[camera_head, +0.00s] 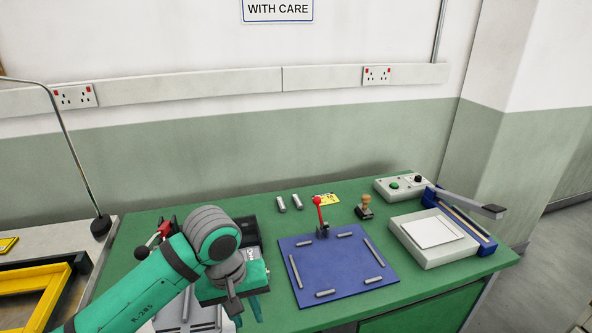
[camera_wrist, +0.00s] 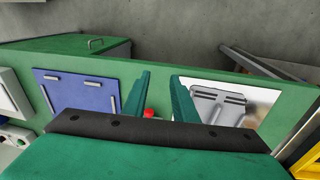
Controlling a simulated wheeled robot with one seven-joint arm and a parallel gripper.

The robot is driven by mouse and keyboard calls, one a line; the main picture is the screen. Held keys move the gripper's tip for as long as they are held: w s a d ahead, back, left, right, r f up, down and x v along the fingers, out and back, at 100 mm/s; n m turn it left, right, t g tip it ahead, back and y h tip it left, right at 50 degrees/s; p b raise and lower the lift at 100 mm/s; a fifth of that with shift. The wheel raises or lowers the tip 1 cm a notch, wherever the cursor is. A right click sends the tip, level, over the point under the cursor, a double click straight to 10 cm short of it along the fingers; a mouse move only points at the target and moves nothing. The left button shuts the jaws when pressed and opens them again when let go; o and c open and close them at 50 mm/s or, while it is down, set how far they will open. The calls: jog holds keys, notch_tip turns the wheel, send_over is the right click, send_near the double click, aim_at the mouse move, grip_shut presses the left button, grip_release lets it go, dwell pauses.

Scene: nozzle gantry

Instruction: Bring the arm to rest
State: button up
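My green arm reaches in from the lower left in the head view, with its grey wrist bent down over the front left part of the green bench (camera_head: 338,315). My gripper (camera_wrist: 161,74) shows in the wrist view as two green fingers with a gap between them. It is open, and I see nothing held between the fingers. In the head view the gripper is partly hidden by the wrist, left of the blue plate (camera_head: 330,268). The blue plate also shows at the left of the wrist view (camera_wrist: 72,90).
A red-knobbed lever (camera_head: 318,202), wooden-handled stamp (camera_head: 365,207), grey control box (camera_head: 400,187) and white-topped machine (camera_head: 432,236) stand on the bench. A dark tray lies partly behind my wrist. A yellow frame (camera_head: 40,283) is at left. A grey part (camera_wrist: 212,110) lies on white.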

jog(key=w+d+r+t+h, duration=0.1)
jog(key=w+d+t+h, duration=0.25)
jog(key=d, duration=0.55)
jog(key=w+d+r+n+t+h, duration=0.1)
jog(key=w+d+r+t+h, duration=0.25)
jog(key=d, duration=0.55)
jog(key=w+d+t+h, duration=0.2)
jog(key=d+t+h, duration=0.25)
jog(key=d, duration=0.45)
jog(key=s+a+f+n+t+y, duration=0.25)
jog(key=s+a+f+y, duration=0.2)
jog(key=s+f, duration=0.4)
jog(key=s+a+f+n+t+y, duration=0.25)
jog(key=s+f+y, duration=0.4)
jog(key=f, duration=0.35)
jog(key=s+a+f+m+g+y, duration=0.1)
jog(key=s+a+m, duration=0.3)
jog(key=s, duration=0.8)
jog(key=s+a+f+m+g, duration=0.1)
jog(key=s+a+m, duration=0.3)
jog(key=s, duration=0.8)
jog(key=shift+a+f+m+y, duration=0.3)
jog(key=shift+a+f+y, duration=0.05)
jog(key=shift+a+f, duration=0.35)
